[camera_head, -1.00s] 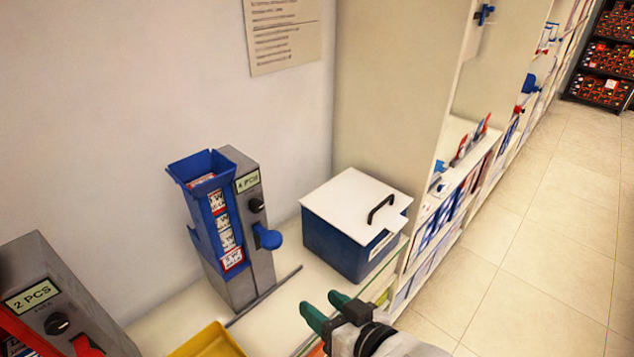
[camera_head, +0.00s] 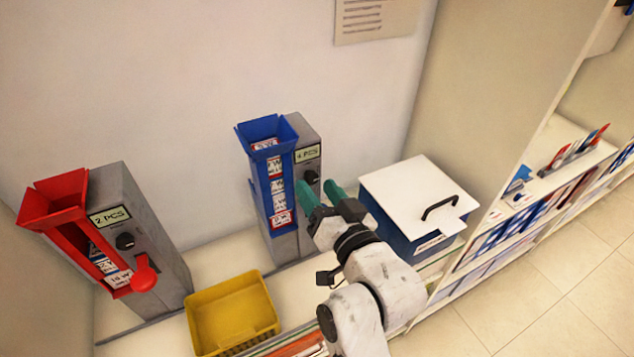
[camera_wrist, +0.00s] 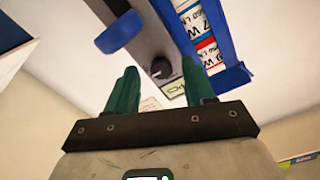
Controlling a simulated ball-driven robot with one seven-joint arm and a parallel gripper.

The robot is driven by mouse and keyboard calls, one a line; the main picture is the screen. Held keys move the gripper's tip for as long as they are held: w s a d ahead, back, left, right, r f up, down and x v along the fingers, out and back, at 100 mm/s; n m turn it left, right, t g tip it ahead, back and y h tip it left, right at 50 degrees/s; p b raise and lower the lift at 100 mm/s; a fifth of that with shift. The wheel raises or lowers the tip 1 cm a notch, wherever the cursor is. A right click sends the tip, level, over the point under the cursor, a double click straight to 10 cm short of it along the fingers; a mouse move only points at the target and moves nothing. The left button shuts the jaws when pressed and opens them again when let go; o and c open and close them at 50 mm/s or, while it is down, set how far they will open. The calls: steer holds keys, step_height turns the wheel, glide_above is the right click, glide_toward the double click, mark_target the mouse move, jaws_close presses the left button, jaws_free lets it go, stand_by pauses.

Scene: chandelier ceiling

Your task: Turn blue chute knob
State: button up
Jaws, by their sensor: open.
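The blue chute (camera_head: 262,165) is mounted on a grey upright unit labelled "4 PCS" (camera_head: 307,154). Its black round knob (camera_head: 312,177) is on the grey face below the label. The knob (camera_wrist: 161,68) also shows in the wrist view, between and just beyond the fingertips. My gripper (camera_head: 318,187) is open with green fingers, in front of the knob. In the wrist view my gripper (camera_wrist: 160,78) has one finger on each side of the knob; I cannot tell whether they touch it. A blue rounded lever (camera_wrist: 120,34) shows there, left of the knob; my gripper hides it in the head view.
A red chute unit (camera_head: 130,225) labelled "2 PCS" stands at the left. A yellow basket (camera_head: 235,312) lies in front, between the units. A blue box with a white lid (camera_head: 405,190) stands close at the right, beside my arm. A shelf side panel rises behind it.

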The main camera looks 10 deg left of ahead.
steer(key=shift+w+a, duration=0.45)
steer(key=shift+w, duration=0.15)
steer(key=shift+c, duration=0.3)
jaws_close()
